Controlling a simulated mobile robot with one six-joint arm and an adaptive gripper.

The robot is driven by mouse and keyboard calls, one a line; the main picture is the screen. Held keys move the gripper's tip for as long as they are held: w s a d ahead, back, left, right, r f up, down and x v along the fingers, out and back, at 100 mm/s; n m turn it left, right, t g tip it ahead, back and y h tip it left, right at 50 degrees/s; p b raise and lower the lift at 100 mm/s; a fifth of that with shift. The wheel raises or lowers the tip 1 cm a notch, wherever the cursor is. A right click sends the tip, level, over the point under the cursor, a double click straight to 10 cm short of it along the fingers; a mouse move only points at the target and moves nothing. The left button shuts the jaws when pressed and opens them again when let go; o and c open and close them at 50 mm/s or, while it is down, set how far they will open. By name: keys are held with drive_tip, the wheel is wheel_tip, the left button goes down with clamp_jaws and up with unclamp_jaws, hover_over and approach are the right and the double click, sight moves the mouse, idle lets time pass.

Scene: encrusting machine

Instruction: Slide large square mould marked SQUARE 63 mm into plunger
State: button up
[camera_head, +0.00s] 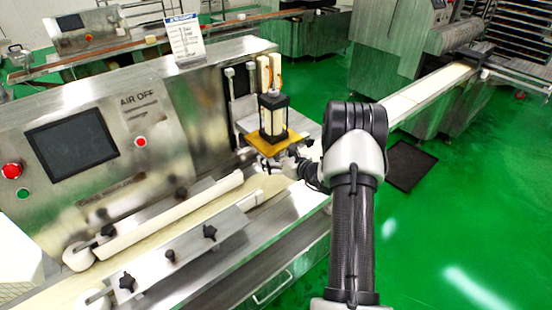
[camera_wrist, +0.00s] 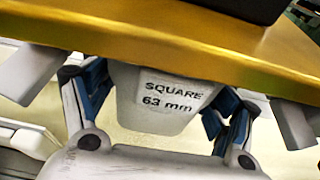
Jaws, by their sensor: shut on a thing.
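The large square mould (camera_wrist: 152,112), pale grey and marked SQUARE 63 mm, is upright in the wrist view, directly under a golden plate (camera_wrist: 160,45). My gripper (camera_wrist: 155,125) is shut on it, with blue-padded fingers on both sides. The mould's top edge meets the plate's lower edge in the picture; I cannot tell whether it is seated. In the head view, the plunger (camera_head: 273,118), a black-framed unit with a pale core, stands above the golden plate (camera_head: 250,139). My gripper (camera_head: 277,163) is just below the plate there, and the mould cannot be made out.
Grey brackets hang at the plate's left (camera_wrist: 30,75) and right (camera_wrist: 293,123). The steel machine with a dark screen (camera_head: 72,145) fills the left side. A conveyor with pale guide rails (camera_head: 165,220) runs below the plate.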

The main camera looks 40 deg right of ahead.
drive_tip(key=shift+w, duration=0.15)
drive_tip(key=o, duration=1.6)
drive_tip(key=shift+o, duration=0.2)
drive_tip(key=s+d, duration=0.1)
drive_tip(key=s, duration=1.1)
